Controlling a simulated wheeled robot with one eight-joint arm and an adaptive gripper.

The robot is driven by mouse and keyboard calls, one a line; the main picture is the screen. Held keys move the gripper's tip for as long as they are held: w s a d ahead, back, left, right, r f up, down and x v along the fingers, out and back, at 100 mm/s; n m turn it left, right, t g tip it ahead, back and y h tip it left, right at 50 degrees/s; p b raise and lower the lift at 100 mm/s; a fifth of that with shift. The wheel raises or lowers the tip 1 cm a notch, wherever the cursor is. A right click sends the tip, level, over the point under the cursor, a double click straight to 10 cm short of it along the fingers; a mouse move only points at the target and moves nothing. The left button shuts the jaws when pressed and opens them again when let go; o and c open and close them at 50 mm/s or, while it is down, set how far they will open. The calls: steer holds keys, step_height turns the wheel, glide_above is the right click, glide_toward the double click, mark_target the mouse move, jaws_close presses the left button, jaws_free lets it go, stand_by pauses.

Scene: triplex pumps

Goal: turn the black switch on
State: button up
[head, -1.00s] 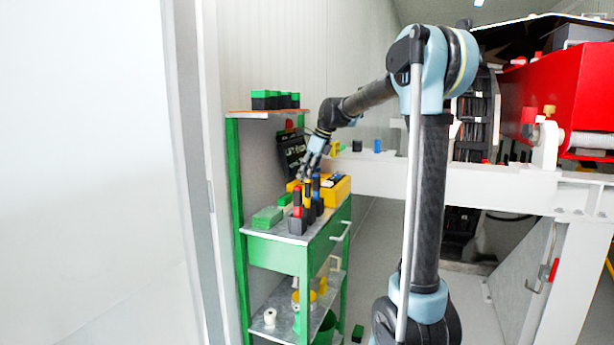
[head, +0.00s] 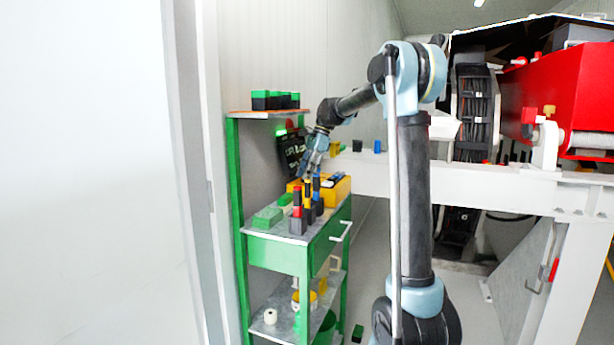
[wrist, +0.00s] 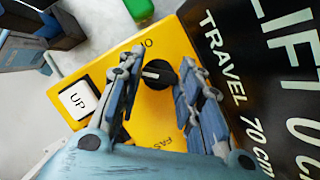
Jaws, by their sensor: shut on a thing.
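The black switch (wrist: 158,74) is a round knob with a pale mark, on the yellow face of a control box (wrist: 102,75). In the wrist view my gripper (wrist: 161,66) has its fingers on both sides of the knob, shut on it. In the head view my gripper (head: 306,172) reaches down over the yellow box (head: 341,190) on the green cart; the knob is hidden there. A white UP button (wrist: 78,99) sits left of the fingers.
A black LIFT sign (wrist: 270,70) stands close beside the box, with a green light (head: 281,131) near its top. Upright tools (head: 297,213) and a green block (head: 267,217) stand on the green cart (head: 275,254). A red machine (head: 575,95) is at the right.

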steer(key=shift+w+n+g+h, duration=0.2)
steer(key=shift+n+g+h, duration=0.1)
steer(key=shift+n, duration=0.8)
steer(key=o, duration=1.1)
steer(key=shift+c, duration=0.2)
steer(key=shift+r, duration=0.1)
steer(key=v, duration=0.7)
steer(key=shift+w+r, duration=0.15)
steer(key=shift+r, duration=0.15)
steer(key=shift+d, duration=0.15)
